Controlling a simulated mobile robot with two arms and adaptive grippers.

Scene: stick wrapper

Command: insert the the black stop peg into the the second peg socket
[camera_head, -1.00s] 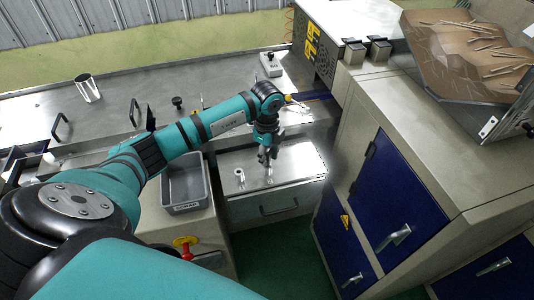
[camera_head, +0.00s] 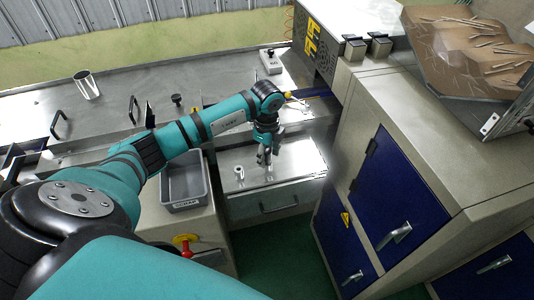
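My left gripper (camera_head: 265,159) points down over a shiny steel plate (camera_head: 300,165) on top of a drawer unit. Its fingers are small and dark here, and I cannot tell whether they are apart or hold anything. A small pale ring-like piece (camera_head: 239,172) stands on the plate to the left of the gripper. I cannot make out the black stop peg or the second peg socket for sure. A small black knob-like piece (camera_head: 177,99) shows on the steel bench behind my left arm. My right gripper is not in view.
A grey bin (camera_head: 185,191) stands left of the plate, under my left arm. A beige cabinet with blue doors (camera_head: 403,195) rises close on the right. A metal cup (camera_head: 87,86) and black handles are on the steel bench (camera_head: 215,85). A cardboard box of sticks (camera_head: 470,50) is top right.

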